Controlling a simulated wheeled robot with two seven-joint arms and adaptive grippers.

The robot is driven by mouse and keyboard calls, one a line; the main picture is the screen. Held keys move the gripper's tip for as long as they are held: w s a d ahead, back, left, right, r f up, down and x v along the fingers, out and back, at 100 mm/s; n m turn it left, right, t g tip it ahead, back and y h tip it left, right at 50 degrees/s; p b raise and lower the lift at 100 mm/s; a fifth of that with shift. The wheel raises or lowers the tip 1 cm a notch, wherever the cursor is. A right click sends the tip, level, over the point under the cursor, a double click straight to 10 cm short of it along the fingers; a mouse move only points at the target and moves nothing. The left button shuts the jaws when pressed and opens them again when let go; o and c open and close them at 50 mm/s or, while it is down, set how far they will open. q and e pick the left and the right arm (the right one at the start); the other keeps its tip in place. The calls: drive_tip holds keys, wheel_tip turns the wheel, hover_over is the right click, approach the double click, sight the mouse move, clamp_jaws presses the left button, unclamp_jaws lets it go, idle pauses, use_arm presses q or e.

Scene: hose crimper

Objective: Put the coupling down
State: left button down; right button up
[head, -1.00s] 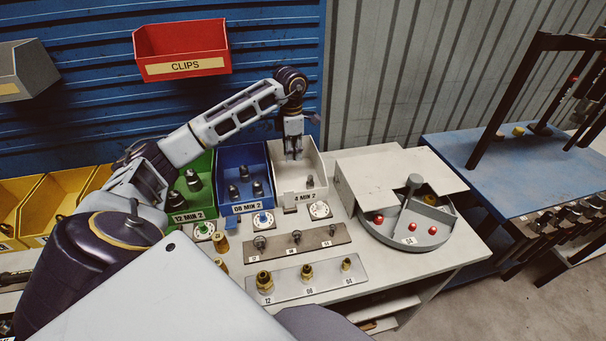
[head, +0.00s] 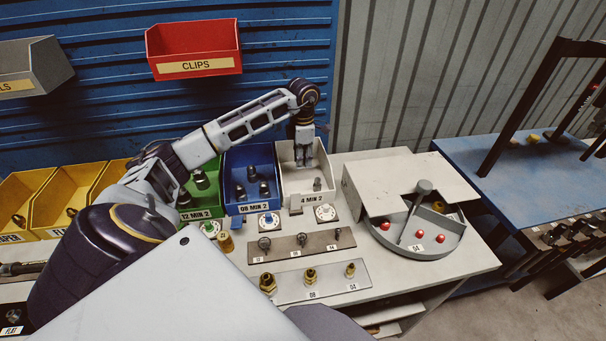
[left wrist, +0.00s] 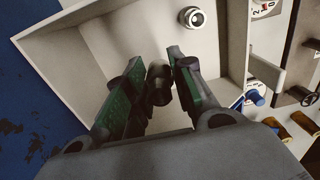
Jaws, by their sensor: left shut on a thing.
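My left gripper (head: 304,158) reaches down into the white bin labelled 4 MIN 2 (head: 328,187). In the left wrist view its two green-sided fingers (left wrist: 160,78) are shut on a small dark coupling (left wrist: 158,84), partly hidden between them. The held coupling is inside the outline of the white bin (left wrist: 105,50); I cannot tell whether it touches the floor. Another coupling (left wrist: 193,18) stands in the bin, apart from the fingers; it also shows in the head view (head: 317,184). My right gripper is not in view.
Beside the white bin stand a blue bin (head: 248,208) and a green bin (head: 199,214) with couplings. A red CLIPS bin (head: 195,66) hangs above.

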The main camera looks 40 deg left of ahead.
sight(303, 180)
use_arm(q)
drive_tip(key=shift+f, duration=1.55)
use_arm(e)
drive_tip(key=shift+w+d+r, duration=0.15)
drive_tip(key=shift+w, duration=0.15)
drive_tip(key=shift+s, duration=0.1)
use_arm(q)
drive_tip(key=shift+f, duration=0.65)
wheel_tip(303, 180, down, 2)
drive_tip(key=shift+f+p, duration=0.15)
drive_tip(key=shift+p, duration=0.15)
drive_tip(key=shift+f, duration=0.2)
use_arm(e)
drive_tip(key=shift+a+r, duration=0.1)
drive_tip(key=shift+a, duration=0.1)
